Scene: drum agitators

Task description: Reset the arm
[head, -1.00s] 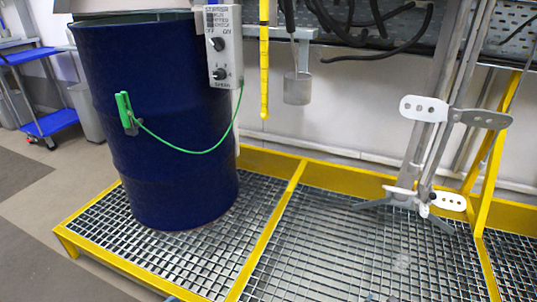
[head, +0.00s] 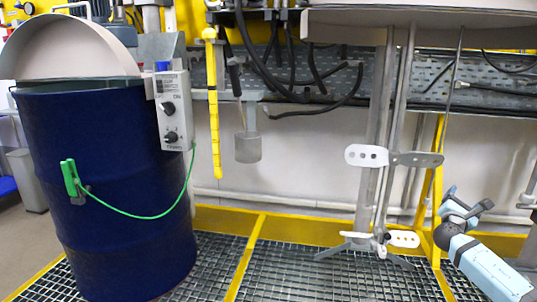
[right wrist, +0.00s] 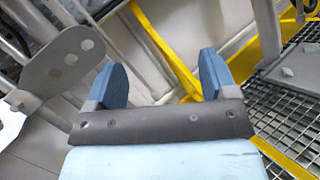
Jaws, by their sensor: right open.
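My right gripper (head: 467,202) shows at the right of the head view, on a pale blue arm that comes in from the lower right. Its two blue fingers stand apart with nothing between them, as the right wrist view (right wrist: 162,78) also shows. It is to the right of the agitator stand with perforated paddles (head: 392,157) and appears close to a yellow post. My left gripper and arm are out of view.
A dark blue drum (head: 115,230) with a raised half lid (head: 70,48), a control box (head: 172,108) and a green clamp cable (head: 135,215) stands at left. A yellow rod (head: 213,100) and grey cylinder (head: 248,148) hang mid-view. The grating (head: 320,275) between is clear.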

